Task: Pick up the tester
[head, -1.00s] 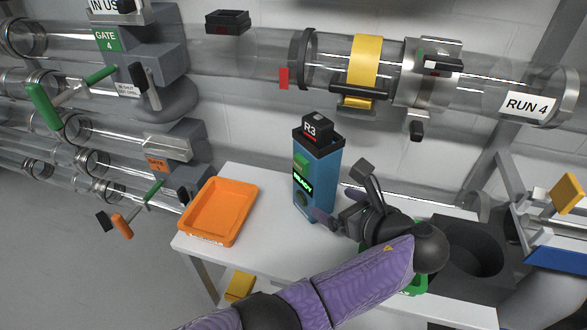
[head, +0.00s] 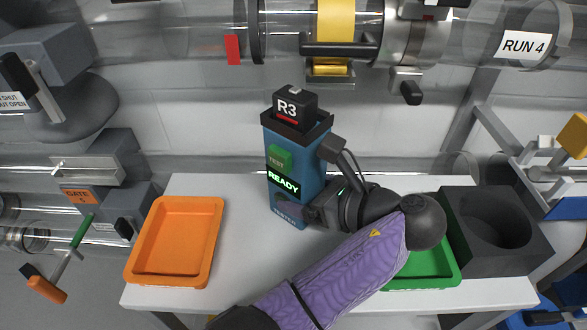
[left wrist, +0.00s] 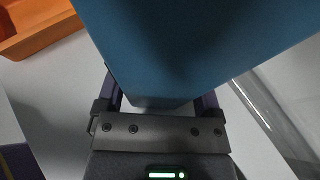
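The tester (head: 284,160) is a tall blue box with a green TEST button, a lit READY display and a black block marked R3 on top. It stands upright on the white table. My left gripper (head: 300,208) is at its lower right side, with one finger across its front. In the left wrist view the tester (left wrist: 175,45) fills the space between the two fingers (left wrist: 160,103). The fingers lie very close to its sides; I cannot tell whether they press on it. My right gripper is not in view.
An orange tray (head: 150,278) is left on the table (head: 240,260). A green tray (head: 440,279) sits partly behind my arm, beside a dark block with a round hole (head: 455,245). Clear tubes (head: 285,30) with a yellow band (head: 335,25) run behind and above the tester.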

